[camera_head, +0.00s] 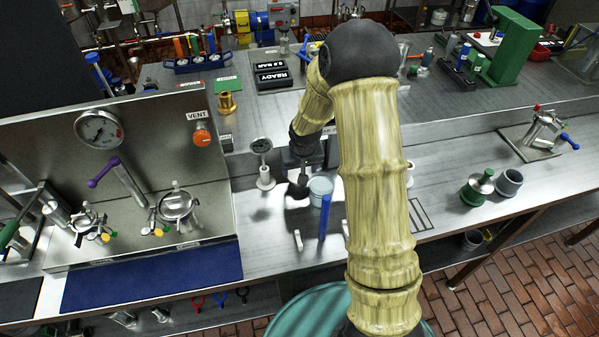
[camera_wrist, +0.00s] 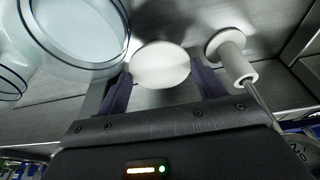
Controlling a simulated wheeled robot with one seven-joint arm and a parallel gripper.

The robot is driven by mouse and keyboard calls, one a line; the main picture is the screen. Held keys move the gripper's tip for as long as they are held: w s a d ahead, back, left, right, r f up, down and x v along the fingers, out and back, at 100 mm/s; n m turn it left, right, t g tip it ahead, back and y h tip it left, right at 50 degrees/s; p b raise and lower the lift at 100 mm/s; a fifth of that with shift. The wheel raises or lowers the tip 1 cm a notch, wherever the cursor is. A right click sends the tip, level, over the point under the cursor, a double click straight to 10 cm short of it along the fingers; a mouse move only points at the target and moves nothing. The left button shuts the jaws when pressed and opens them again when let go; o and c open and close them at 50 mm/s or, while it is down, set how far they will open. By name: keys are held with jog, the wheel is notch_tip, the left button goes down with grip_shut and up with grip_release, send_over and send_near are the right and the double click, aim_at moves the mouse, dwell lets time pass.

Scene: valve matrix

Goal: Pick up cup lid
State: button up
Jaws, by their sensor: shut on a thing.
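The cup lid (camera_wrist: 160,64) looks like a plain white disc in the wrist view. It sits between the two dark fingers of my gripper (camera_wrist: 162,88), which is shut on it. In the head view my gripper (camera_head: 299,188) is low over the steel bench, and the lid cannot be made out there. A clear, pale cup (camera_wrist: 80,30) is close by on the left in the wrist view. It also shows in the head view as a pale round vessel (camera_head: 321,186), just right of my gripper.
A dial gauge on a white round base (camera_head: 265,178) stands just left of my gripper; the base also shows in the wrist view (camera_wrist: 232,58). A blue upright bar (camera_head: 325,216) and a small white piece (camera_head: 298,240) are in front. A green-bodied vessel (camera_head: 476,190) stands at right.

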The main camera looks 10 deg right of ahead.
jog(key=shift+r, duration=0.1)
jog(key=shift+r, duration=0.6)
jog(key=shift+r+b, duration=0.3)
jog(key=shift+r, duration=0.65)
jog(key=s+a+b, duration=0.1)
jog(key=a, duration=0.4)
jog(key=s+a+b, duration=0.2)
jog(key=a, duration=0.4)
jog(key=s+a+b, duration=0.1)
jog(key=s+a, duration=0.1)
jog(key=a, duration=0.4)
jog(key=shift+a+r+b, duration=0.1)
jog(key=shift+a+b, duration=0.05)
jog(key=shift+b, duration=0.25)
jog(key=shift+w, duration=0.1)
